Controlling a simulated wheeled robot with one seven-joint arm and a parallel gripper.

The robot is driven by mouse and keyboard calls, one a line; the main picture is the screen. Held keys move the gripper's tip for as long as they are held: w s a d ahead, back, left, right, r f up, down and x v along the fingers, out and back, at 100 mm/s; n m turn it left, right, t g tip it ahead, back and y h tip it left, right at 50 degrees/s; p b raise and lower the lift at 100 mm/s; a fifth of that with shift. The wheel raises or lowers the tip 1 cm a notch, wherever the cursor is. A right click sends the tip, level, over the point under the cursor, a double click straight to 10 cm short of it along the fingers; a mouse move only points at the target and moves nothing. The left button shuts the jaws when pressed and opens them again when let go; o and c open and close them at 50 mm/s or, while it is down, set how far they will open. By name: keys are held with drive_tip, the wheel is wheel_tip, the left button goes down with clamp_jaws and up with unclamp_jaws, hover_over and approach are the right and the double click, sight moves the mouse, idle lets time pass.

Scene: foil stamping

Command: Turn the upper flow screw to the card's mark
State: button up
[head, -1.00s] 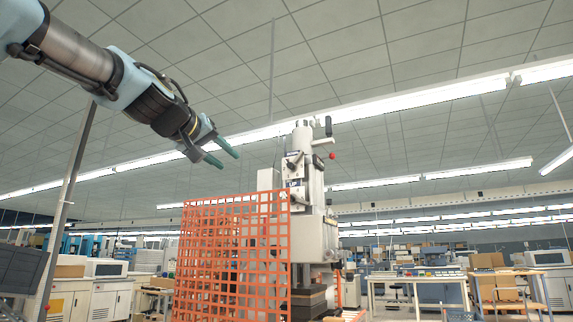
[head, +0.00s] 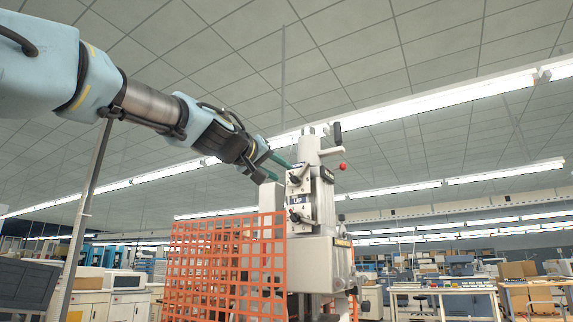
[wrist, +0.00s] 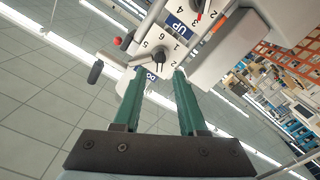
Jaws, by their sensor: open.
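The upper flow screw is a black knob (head: 296,179) on a white numbered dial, on the upper front of the press head. In the wrist view the same knob (wrist: 159,55) shows beyond my fingertips, roughly between them, with numbers around it. My gripper (head: 284,171) has green fingers, open and empty, just left of the dial; the wrist view also shows the gripper (wrist: 160,70). I cannot tell whether a fingertip touches the plate. A lower knob (head: 295,215) sits below a blue UP label (head: 297,199). I cannot make out a card with a mark.
The tall grey press (head: 320,255) has a lever with a red ball (head: 343,166) and a black handle (head: 337,133) near its top. An orange mesh guard (head: 215,270) stands at its lower left. Benches (head: 440,290) stand far behind at right.

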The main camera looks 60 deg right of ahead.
sight(289, 176)
drive_tip(key=shift+d+p, duration=0.95)
drive_tip(key=shift+d, duration=1.05)
clamp_jaws()
